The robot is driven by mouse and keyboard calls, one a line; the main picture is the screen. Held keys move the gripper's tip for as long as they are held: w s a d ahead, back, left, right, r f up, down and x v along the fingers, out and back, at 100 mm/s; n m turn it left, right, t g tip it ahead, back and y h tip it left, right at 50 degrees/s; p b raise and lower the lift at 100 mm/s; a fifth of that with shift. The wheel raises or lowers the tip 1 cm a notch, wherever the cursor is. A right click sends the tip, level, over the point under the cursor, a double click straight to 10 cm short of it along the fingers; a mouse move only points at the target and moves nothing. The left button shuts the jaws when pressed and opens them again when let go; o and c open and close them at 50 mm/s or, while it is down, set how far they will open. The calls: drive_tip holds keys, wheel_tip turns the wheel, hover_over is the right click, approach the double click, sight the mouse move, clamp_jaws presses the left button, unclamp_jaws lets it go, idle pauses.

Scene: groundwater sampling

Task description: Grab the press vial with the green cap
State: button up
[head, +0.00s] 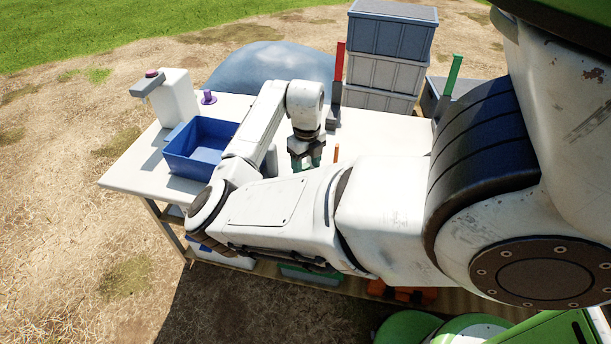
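An upright piece with a green top (454,74) and a dark grey lower part stands at the back right of the white table. I cannot tell whether this is the press vial with the green cap. A similar piece with a red top (340,61) stands left of the grey crates. My gripper (305,163) points down over the middle of the table, left of and nearer than the green-topped piece, and well apart from it. Its fingers look dark teal and small. Whether they hold anything is not clear. My arm hides much of the table's front.
A blue bin (199,150) sits at the table's (126,180) left. Behind it are a white dispenser (177,97) and a small purple item (208,98). Stacked grey crates (386,72) stand at the back. A thin orange piece (336,153) is just right of my gripper.

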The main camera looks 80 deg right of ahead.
sight(306, 167)
drive_tip(key=shift+f, duration=1.65)
clamp_jaws()
drive_tip(key=shift+r, duration=0.1)
